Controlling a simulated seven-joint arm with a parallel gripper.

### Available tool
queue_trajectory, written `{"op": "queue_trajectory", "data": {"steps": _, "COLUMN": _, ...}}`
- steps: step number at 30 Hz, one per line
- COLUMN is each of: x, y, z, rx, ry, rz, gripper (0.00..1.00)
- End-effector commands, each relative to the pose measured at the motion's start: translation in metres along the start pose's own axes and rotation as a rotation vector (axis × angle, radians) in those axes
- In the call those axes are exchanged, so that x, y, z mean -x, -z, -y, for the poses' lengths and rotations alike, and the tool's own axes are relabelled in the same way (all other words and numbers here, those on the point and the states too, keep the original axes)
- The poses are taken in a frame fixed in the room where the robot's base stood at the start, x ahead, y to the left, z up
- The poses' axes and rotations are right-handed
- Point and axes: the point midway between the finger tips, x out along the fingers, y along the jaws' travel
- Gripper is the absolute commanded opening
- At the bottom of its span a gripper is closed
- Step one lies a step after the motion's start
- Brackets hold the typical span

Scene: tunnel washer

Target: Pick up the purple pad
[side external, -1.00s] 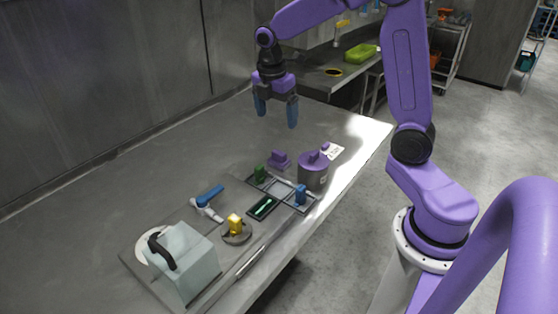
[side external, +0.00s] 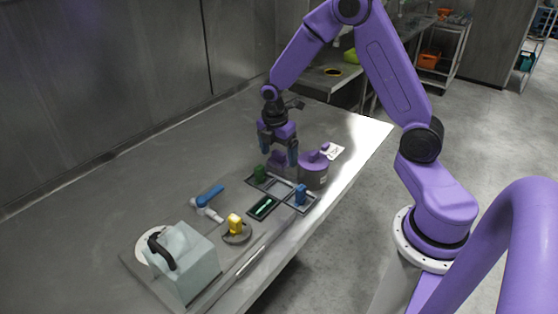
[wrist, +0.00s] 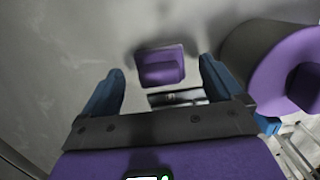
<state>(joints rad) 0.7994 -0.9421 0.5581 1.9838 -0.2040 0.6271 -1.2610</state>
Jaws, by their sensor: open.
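The purple pad (wrist: 161,66) lies on the metal table, a small block with a raised grip on a flat base. In the side external view the purple pad (side external: 278,160) is partly hidden behind my gripper. My gripper (side external: 278,156) points down just above it, its blue fingers spread. In the wrist view my gripper (wrist: 160,78) is open and empty, with the pad between and a little beyond the two fingers. I cannot tell the exact height left between fingertips and pad.
A purple-lidded round canister (side external: 312,172) stands close to the right of the pad. A grey tray (side external: 278,188) with green (side external: 260,173) and blue (side external: 300,195) pieces lies in front. A pale box (side external: 184,262), a blue-handled valve (side external: 208,200) and a yellow piece (side external: 235,223) stand nearer. The table's left side is clear.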

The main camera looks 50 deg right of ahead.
Motion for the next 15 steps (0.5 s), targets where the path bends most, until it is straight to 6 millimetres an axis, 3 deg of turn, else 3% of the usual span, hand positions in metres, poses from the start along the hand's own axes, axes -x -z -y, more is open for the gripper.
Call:
{"op": "queue_trajectory", "data": {"steps": 4, "x": -0.0134, "y": 0.0001, "z": 0.0004, "rx": 0.0, "ry": 0.001, "rz": 0.0, "gripper": 0.94}}
{"op": "queue_trajectory", "data": {"steps": 12, "x": -0.0152, "y": 0.0001, "z": 0.0001, "rx": 0.001, "ry": -0.001, "rz": 0.0, "gripper": 0.94}}
{"op": "queue_trajectory", "data": {"steps": 14, "x": -0.0151, "y": 0.0002, "z": 0.0001, "rx": 0.0, "ry": -0.001, "rz": 0.0, "gripper": 0.77}}
{"op": "queue_trajectory", "data": {"steps": 15, "x": -0.0151, "y": 0.0002, "z": 0.0001, "rx": 0.001, "ry": -0.001, "rz": 0.0, "gripper": 0.64}}
